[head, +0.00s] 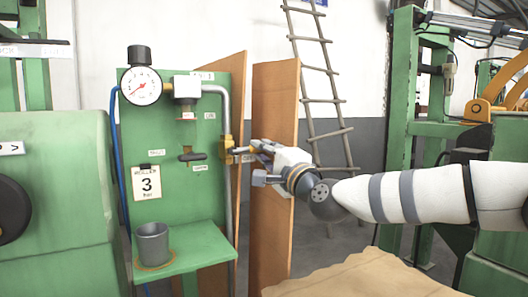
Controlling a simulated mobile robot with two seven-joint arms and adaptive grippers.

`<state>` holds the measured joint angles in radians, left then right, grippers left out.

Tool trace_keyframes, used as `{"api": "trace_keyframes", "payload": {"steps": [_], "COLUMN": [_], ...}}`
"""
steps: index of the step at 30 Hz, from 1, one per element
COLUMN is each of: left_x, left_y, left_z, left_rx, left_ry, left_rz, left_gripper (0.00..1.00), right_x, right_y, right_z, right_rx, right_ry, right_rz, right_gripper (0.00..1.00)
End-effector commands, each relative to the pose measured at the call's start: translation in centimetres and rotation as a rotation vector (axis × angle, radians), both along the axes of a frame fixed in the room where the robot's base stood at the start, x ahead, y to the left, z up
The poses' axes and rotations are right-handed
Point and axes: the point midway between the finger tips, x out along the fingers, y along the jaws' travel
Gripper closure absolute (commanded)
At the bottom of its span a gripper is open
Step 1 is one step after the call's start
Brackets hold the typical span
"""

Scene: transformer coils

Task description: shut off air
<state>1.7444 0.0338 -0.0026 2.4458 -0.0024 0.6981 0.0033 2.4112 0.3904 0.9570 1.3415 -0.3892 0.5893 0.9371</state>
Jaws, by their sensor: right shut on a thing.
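A green panel (135,122) carries a pressure gauge (144,86), a grey air pipe (229,200) and a brass valve (227,149) on that pipe. The valve's yellow handle (241,150) points right, toward my right gripper (259,163). My right arm comes in from the right, and the right gripper is shut on the handle; its fingers partly hide the grip. The gauge's red needle points to the lower left. My left gripper is out of view.
A grey cup (153,244) stands on the panel's green shelf (205,245). A sign with a 3 (147,183) and a dark T-handle (192,157) are on the panel. Brown boards (275,225) stand close behind my gripper. A ladder (322,100) leans behind.

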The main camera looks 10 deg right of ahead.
Motion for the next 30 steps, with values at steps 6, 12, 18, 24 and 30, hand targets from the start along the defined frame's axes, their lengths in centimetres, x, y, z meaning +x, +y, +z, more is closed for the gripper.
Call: {"api": "trace_keyframes", "payload": {"steps": [6, 12, 18, 24, 30], "left_x": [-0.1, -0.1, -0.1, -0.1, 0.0], "left_y": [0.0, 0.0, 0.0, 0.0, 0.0], "left_z": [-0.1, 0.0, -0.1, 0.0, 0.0], "left_rx": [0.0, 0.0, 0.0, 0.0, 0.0], "left_ry": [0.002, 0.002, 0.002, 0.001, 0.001], "left_rz": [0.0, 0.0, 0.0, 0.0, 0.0], "left_gripper": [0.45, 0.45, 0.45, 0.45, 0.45], "right_x": [-0.1, -0.1, -0.1, 0.0, -1.4], "right_y": [0.3, 0.3, 0.3, 0.1, -0.5], "right_z": [-0.3, -0.3, -0.3, -0.2, -0.4], "right_rx": [0.01, 0.01, 0.009, 0.01, 0.01], "right_ry": [0.01, 0.01, 0.009, 0.006, 0.006], "right_rz": [0.007, 0.007, 0.006, 0.003, 0.003], "right_gripper": [1.0, 1.0, 0.64, 0.64, 0.64]}}
